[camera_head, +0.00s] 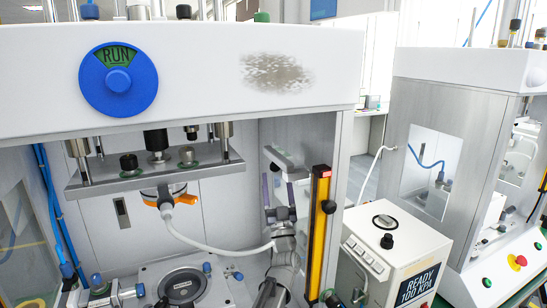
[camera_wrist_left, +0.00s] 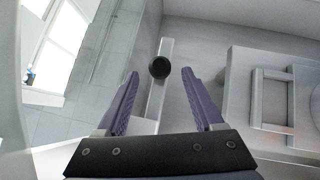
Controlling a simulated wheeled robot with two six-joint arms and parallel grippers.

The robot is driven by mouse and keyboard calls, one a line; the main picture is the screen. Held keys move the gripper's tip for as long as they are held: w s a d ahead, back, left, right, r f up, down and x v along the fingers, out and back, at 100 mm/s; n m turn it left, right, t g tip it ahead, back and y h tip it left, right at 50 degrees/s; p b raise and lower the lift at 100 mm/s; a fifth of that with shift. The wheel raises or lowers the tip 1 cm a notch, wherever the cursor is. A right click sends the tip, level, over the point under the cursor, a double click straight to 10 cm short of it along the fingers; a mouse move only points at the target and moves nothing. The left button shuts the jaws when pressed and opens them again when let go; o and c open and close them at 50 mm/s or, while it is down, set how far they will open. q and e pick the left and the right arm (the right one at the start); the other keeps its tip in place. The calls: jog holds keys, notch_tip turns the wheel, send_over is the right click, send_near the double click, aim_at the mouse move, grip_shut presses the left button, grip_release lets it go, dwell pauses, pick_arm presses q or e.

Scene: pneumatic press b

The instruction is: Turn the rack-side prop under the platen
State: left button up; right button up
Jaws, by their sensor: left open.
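The platen (camera_head: 215,165) is a grey plate hanging on posts under the white press head. A light grey bar (camera_head: 285,161), which looks like the prop, slants at the right inner side of the press. In the left wrist view a similar pale bar (camera_wrist_left: 157,98) carries a round black knob (camera_wrist_left: 160,67). My left gripper (camera_head: 278,190) is just below the bar at the right side wall. Its purple fingers are apart and empty in the left wrist view (camera_wrist_left: 164,88), with the knob ahead of and between their tips, not gripped. My right gripper is not in view.
A yellow-and-black post (camera_head: 318,230) stands close right of my left arm. A white hose (camera_head: 205,245) runs from the orange-tabbed fitting (camera_head: 171,197) under the platen. A round dark fixture (camera_head: 182,285) lies below. A control box (camera_head: 395,255) stands outside right.

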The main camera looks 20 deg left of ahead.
aim_at(274, 157)
pick_arm(q)
jog(key=p+x, duration=0.4)
jog(key=x, duration=0.2)
jog(key=shift+w+a+r+p, duration=0.1)
jog(key=shift+w+r+p, duration=0.15)
jog(key=shift+r+p, duration=0.1)
jog(key=shift+w+a+r+p, duration=0.25)
jog(key=shift+w+p, duration=0.05)
jog(key=shift+s+a, duration=0.1)
jog(key=c, duration=1.1)
